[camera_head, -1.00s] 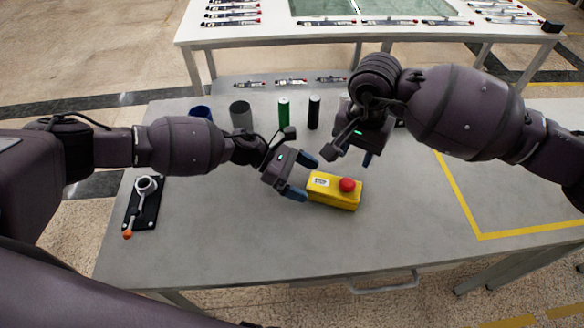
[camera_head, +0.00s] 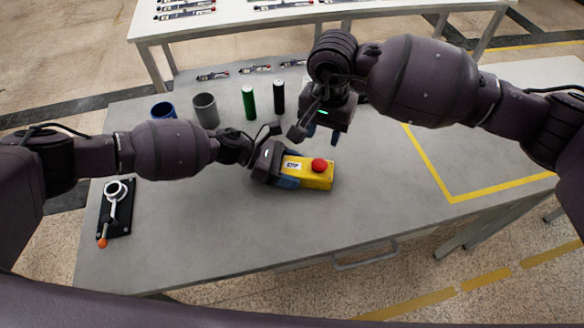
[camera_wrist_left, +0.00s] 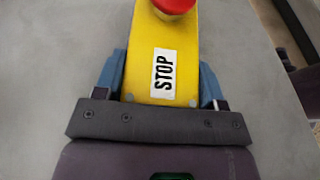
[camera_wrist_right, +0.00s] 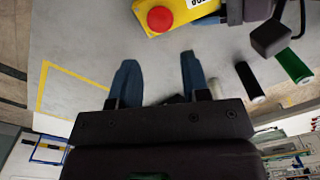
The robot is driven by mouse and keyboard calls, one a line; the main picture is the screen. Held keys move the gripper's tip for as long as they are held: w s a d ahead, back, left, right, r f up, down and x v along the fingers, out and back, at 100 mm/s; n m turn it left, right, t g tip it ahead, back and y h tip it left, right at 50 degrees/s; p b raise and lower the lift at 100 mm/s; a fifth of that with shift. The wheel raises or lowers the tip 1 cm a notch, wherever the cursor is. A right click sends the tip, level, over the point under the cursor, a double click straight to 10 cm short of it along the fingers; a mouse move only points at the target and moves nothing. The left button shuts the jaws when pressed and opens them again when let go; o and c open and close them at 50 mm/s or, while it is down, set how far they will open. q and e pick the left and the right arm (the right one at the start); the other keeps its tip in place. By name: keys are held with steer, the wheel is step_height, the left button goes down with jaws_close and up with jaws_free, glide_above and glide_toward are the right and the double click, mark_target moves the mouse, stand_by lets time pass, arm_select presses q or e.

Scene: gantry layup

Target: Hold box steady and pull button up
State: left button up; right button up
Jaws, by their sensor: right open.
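The yellow box (camera_head: 316,182) lies on the grey table, its red button (camera_head: 319,165) on top near the right end. The left wrist view shows its STOP label (camera_wrist_left: 164,70). My left gripper (camera_head: 288,172) is at the box's left end. Its blue fingers lie along both long sides, seemingly against them, and it looks shut on the box. My right gripper (camera_head: 322,134) is open and empty, pointing down just behind and above the box. In the right wrist view the button (camera_wrist_right: 160,19) lies beyond the fingertips, not between them.
A blue cup (camera_head: 163,110), a grey cup (camera_head: 206,111), a green cylinder (camera_head: 249,102) and a black cylinder (camera_head: 278,98) stand behind. A lever on a black plate (camera_head: 115,208) lies left. The table's front and the yellow-taped area (camera_head: 480,192) are clear.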

mark_target(321, 164)
arm_select(q)
steer(key=shift+c, duration=1.6)
arm_select(e)
steer(key=shift+o, duration=2)
steer(key=shift+s+d+f, duration=0.1)
steer(key=shift+f, duration=0.15)
steer(key=shift+o, duration=0.7)
steer(key=d, duration=0.1)
steer(key=d+f+m, duration=0.1)
steer(key=shift+s+d+f+m+g+y, duration=0.2)
steer(key=shift+s+d+m+g+y, duration=0.1)
steer(key=shift+s+d+y, duration=0.1)
steer(key=f+m, duration=0.2)
steer(key=m, duration=0.2)
steer(key=a+f+m+y, duration=0.1)
steer(key=f+m, duration=0.2)
steer(key=m, duration=0.2)
steer(key=w+a+f+m+y, duration=0.1)
steer(key=f+m, duration=0.2)
steer(key=m, duration=0.1)
steer(key=shift+a+f+m+t, duration=0.15)
steer(key=shift+a+m+t, duration=0.15)
steer(key=shift+t, duration=0.1)
steer(key=shift+c, duration=0.5)
